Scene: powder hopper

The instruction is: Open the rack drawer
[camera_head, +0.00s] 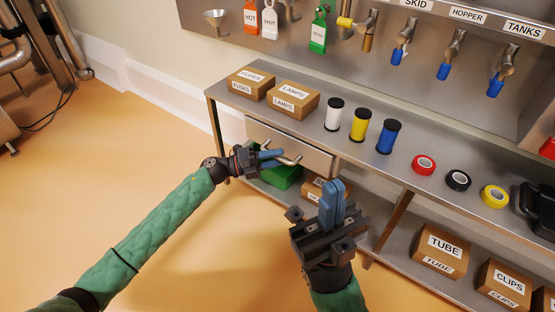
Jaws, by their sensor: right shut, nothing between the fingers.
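The rack drawer (300,150) is a grey metal front under the counter's left part, with a light bar handle (292,161). I cannot tell whether it stands slightly out of the rack. My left gripper (277,158) is at the handle's left part, its two blue fingers a little apart. Whether they are closed on the bar or only around it is unclear. My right gripper (333,197) is shut and empty, fingers pointing up, in front of and below the drawer's right end.
The counter (310,135) holds a FUSES box (250,84), a LAMPS box (292,99), spools and tape rolls. Below the drawer are a green bin (280,177) and a carton partly hidden by my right gripper. Open floor (120,170) lies left.

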